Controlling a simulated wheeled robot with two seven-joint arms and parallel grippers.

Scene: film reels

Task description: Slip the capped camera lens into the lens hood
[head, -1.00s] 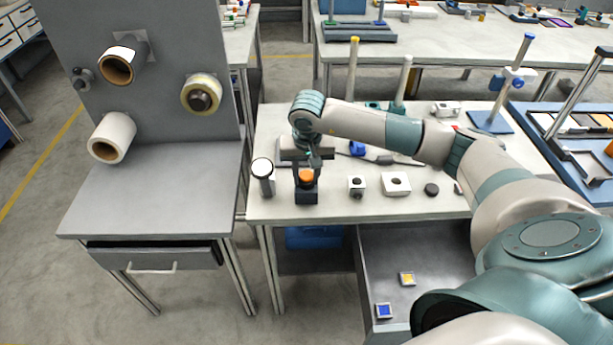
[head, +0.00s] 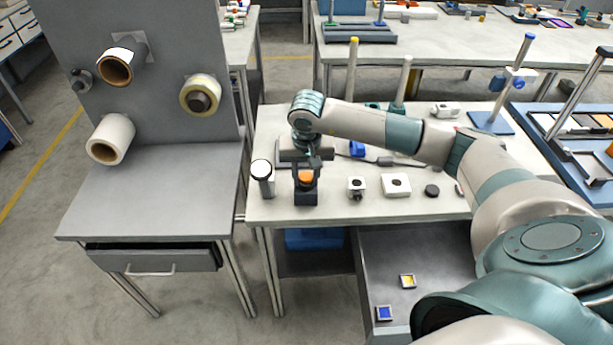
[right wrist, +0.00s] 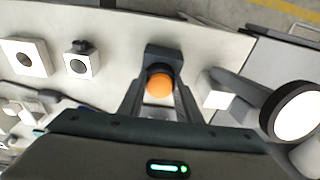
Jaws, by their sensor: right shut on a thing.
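An orange-topped round piece, which looks like the capped lens (head: 306,176), sits between the fingers of my right gripper (head: 305,179). The right gripper points down and is shut on it. Its orange top also shows in the right wrist view (right wrist: 160,85). A dark block, which may be the lens hood (head: 305,198), stands on the table right at the lens; it also shows in the right wrist view (right wrist: 163,52). The lens's lower part is hidden, so I cannot tell how deep it sits in the block. My left gripper is not in view.
A white-topped cylinder (head: 262,172) stands close to the left of the gripper. A small white block with a dark knob (head: 356,186), a white block with a hole (head: 396,185) and a black disc (head: 432,190) lie to the right. An open drawer (head: 430,262) is below.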

